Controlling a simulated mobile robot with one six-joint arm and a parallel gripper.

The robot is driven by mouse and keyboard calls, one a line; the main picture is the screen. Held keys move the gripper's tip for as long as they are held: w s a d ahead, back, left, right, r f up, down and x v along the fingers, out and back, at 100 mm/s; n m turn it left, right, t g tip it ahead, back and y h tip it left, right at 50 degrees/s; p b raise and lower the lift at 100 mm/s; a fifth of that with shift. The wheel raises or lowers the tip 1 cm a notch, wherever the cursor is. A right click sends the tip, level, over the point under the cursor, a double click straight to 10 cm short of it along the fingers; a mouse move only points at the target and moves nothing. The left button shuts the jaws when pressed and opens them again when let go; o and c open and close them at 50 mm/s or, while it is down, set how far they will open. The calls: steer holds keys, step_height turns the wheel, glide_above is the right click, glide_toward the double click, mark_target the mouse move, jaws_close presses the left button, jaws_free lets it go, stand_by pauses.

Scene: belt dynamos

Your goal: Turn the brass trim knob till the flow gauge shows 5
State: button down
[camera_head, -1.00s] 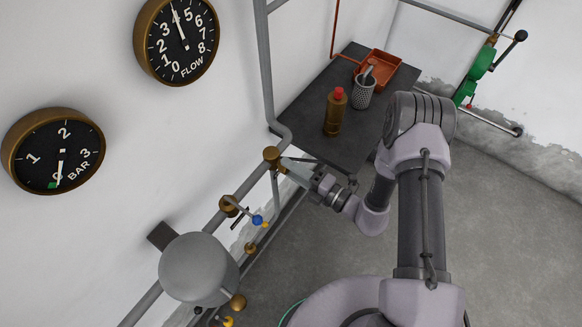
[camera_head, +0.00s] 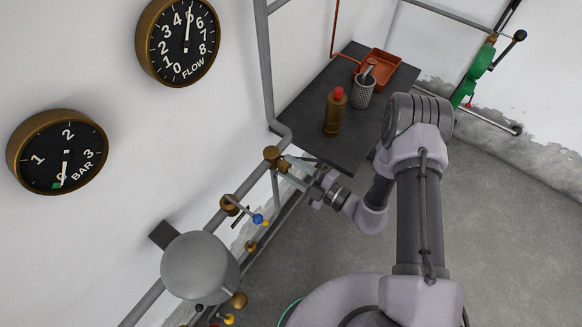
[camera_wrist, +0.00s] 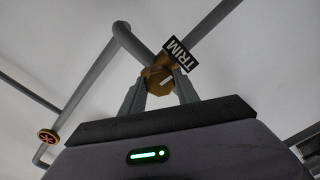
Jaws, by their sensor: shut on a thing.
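The brass trim knob (camera_wrist: 157,82) sits on the grey pipe beside a black TRIM label (camera_wrist: 180,54) in the wrist view. My gripper (camera_wrist: 160,88) has its two fingers on either side of the knob and is shut on it. In the head view, my gripper (camera_head: 287,167) reaches the brass fitting (camera_head: 271,155) on the pipe, where the fingers partly hide the knob. The flow gauge (camera_head: 168,55), brass-rimmed with a black face, is at the upper left. Its white needle points up, at or very near the 5.
A bar gauge (camera_head: 45,150) lies lower left, its needle near 0. A dark table (camera_head: 310,115) behind my gripper holds a brown bottle (camera_head: 334,115), a mesh cup (camera_head: 363,93) and an orange tray (camera_head: 393,66). A blue-tipped lever (camera_head: 257,218) and a grey tank (camera_head: 195,270) are nearby.

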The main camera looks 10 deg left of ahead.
stand_by(0.4)
steer(key=c, duration=0.9)
jaws_free()
steer(key=shift+d, duration=0.15)
steer(key=p+v, duration=0.1)
steer(key=v, duration=1.6)
steer(key=shift+d, duration=0.1)
